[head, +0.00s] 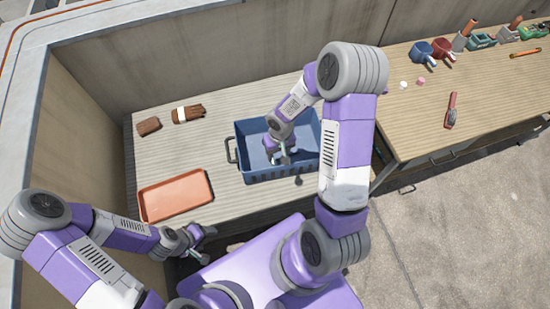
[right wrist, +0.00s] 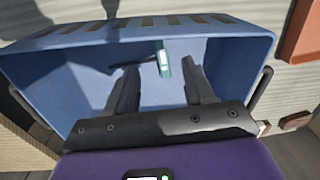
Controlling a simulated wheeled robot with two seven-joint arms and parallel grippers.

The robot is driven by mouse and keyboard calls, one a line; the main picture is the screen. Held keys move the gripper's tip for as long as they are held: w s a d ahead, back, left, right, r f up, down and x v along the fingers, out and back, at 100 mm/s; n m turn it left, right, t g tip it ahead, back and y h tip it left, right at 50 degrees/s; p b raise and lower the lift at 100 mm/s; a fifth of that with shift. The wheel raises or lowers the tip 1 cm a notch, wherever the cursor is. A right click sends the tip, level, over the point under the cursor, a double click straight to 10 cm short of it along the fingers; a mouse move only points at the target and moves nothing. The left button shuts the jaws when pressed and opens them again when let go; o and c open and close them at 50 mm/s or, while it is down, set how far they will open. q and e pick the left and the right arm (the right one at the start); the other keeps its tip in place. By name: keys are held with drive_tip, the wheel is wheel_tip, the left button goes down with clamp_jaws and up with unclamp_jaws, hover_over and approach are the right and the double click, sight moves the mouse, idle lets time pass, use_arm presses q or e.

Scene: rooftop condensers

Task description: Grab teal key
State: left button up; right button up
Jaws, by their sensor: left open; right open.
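The teal key (right wrist: 163,62) is inside the blue crate (right wrist: 250,45). In the right wrist view it shows as a small teal piece with a pale patch, between and just beyond the fingertips. My right gripper (right wrist: 161,76) is open and reaches down into the crate, with a finger on each side of the key; I cannot tell whether either touches it. In the head view the right gripper (head: 281,157) is inside the crate (head: 255,176) and mostly hides the key. My left gripper (head: 206,244) is open and empty at the table's front edge, near the orange tray.
The orange tray (head: 176,195) lies empty left of the crate. A brown block (head: 149,126) and a brown item with a white band (head: 188,113) lie behind it. The right table (head: 425,110) holds mugs and several tools. Crate walls surround my right gripper.

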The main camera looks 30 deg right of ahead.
sight(275, 164)
drive_tip(key=f, duration=0.1)
drive_tip(key=f+b, duration=0.2)
drive_tip(key=shift+w+f, duration=0.2)
drive_tip(key=shift+w, duration=0.05)
drive_tip(key=f, duration=0.2)
drive_tip(key=f+b, duration=0.1)
drive_tip(key=f, duration=0.4)
drive_tip(key=shift+w+a+f+b, duration=0.1)
drive_tip(key=shift+w+f+b, duration=0.05)
drive_tip(key=shift+w+b, duration=0.25)
use_arm(q)
drive_tip(key=f, duration=0.4)
drive_tip(key=shift+w+f, duration=0.25)
drive_tip(key=shift+f, duration=0.15)
use_arm(e)
drive_tip(key=shift+c, duration=0.3)
clamp_jaws()
